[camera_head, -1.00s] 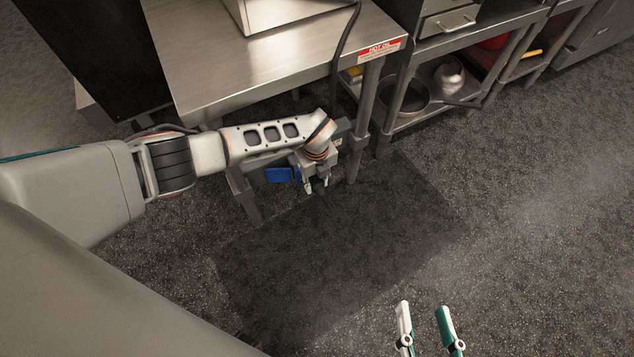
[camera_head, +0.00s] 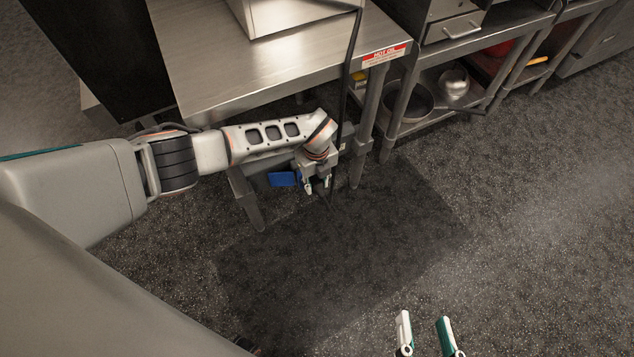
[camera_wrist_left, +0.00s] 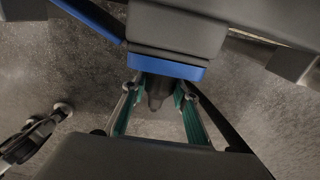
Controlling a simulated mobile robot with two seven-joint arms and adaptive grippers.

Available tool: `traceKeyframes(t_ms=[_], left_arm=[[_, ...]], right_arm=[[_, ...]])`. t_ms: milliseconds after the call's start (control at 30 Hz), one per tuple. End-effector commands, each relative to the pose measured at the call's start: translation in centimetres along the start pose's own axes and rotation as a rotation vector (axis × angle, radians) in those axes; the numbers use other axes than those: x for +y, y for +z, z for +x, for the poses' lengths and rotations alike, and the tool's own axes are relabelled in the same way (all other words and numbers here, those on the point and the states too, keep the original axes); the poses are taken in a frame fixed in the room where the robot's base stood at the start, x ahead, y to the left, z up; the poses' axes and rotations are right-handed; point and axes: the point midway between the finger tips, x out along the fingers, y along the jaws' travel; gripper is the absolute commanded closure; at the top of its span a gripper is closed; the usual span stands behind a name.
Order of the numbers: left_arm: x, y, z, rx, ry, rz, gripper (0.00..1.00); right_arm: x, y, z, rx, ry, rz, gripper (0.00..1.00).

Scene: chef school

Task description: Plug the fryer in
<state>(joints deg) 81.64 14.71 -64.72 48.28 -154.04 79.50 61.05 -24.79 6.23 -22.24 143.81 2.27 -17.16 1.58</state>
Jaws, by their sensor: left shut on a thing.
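The fryer (camera_head: 285,14) is a steel box on the steel table, cut off by the top edge of the head view. Its black cord (camera_head: 347,85) hangs over the table's front edge and runs down past my left wrist. My left gripper (camera_head: 318,189) is low, in front of the table's underside. In the left wrist view, its green-lined fingers (camera_wrist_left: 156,104) are shut on a dark plug-like piece (camera_wrist_left: 156,92), just below a blue-edged block (camera_wrist_left: 168,67). Whether the piece touches the block is hidden. My right gripper (camera_head: 425,336) is open and empty above the floor.
The steel table (camera_head: 215,60) has legs close around my left gripper. A blue item (camera_head: 282,179) is beside the gripper under the table. Shelving with a pot (camera_head: 410,104) stands to the right. The floor in front is clear.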

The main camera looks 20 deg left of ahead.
Motion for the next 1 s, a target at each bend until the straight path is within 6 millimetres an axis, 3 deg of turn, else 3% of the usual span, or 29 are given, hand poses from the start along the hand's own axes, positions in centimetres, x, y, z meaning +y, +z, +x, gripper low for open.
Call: traceKeyframes(t_ms=[267, 300, 367, 400, 767, 1000], left_arm=[[0.0, 0.4, -0.1, -0.007, -0.002, 0.000, 0.93], [0.0, 0.4, -0.1, -0.007, -0.002, 0.000, 0.69], [-0.1, 0.4, -0.1, -0.008, -0.003, 0.000, 0.53], [-0.1, 0.4, -0.1, -0.007, -0.002, 0.000, 0.52], [0.0, 0.0, -0.1, -0.004, -0.001, 0.000, 0.52], [-0.1, -2.6, -0.2, -0.003, -0.004, 0.002, 0.52]], right_arm=[[0.0, -0.1, 0.0, 0.001, 0.000, 0.000, 0.60], [0.0, -0.1, 0.0, 0.001, 0.000, 0.000, 0.60], [0.0, -0.1, 0.0, 0.001, 0.000, 0.000, 0.60], [0.0, -0.1, 0.0, 0.001, 0.000, 0.000, 0.60], [-0.1, -0.1, 0.0, 0.000, -0.001, -0.001, 0.60], [-0.1, -0.9, 0.0, 0.016, -0.002, -0.006, 0.60]])
